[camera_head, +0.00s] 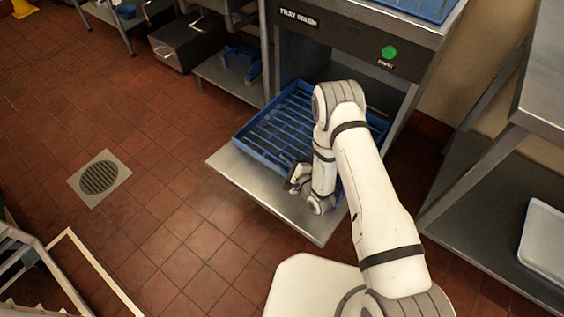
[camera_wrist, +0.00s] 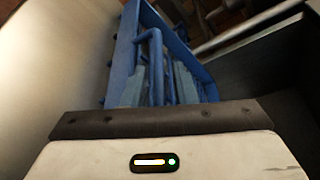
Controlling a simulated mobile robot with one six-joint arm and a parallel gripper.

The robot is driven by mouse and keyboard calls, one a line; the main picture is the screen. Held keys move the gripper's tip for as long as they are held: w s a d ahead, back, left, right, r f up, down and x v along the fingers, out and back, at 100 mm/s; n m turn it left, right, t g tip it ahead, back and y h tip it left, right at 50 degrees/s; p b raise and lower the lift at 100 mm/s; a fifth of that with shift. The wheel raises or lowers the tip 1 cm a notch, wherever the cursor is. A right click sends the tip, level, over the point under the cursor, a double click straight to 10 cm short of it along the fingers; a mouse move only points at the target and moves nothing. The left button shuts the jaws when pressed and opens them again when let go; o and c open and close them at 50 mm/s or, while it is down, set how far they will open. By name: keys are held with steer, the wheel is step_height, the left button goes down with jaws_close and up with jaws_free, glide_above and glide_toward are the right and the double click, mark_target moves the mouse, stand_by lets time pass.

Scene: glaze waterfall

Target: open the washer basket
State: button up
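The blue washer basket (camera_head: 262,152) is a slatted rack at the mouth of the tray washer (camera_head: 345,40). Its near part lies out over a flat metal shelf or lowered door (camera_head: 235,172), and its far part reaches into the dark opening. My arm covers its right side. My gripper (camera_head: 296,180) is low at the basket's front edge, above the metal shelf. The basket's blue bars (camera_wrist: 155,65) fill the middle of the wrist view, just past my gripper's housing. Whether my fingers touch the basket, and their gap, cannot be made out.
A green button (camera_head: 389,52) is on the washer's front. Metal shelving with a blue item (camera_head: 240,62) stands left of the washer. A steel table (camera_head: 500,190) with a pale tray (camera_head: 543,240) stands at right. Tiled floor with a drain (camera_head: 99,177) is open at left.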

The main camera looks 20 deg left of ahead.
steer(key=shift+o, duration=0.6)
steer(key=p+v, duration=0.1)
steer(key=v, duration=0.6)
steer(key=shift+s+d, duration=0.25)
steer(key=shift+d, duration=0.05)
steer(key=shift+r, duration=0.1)
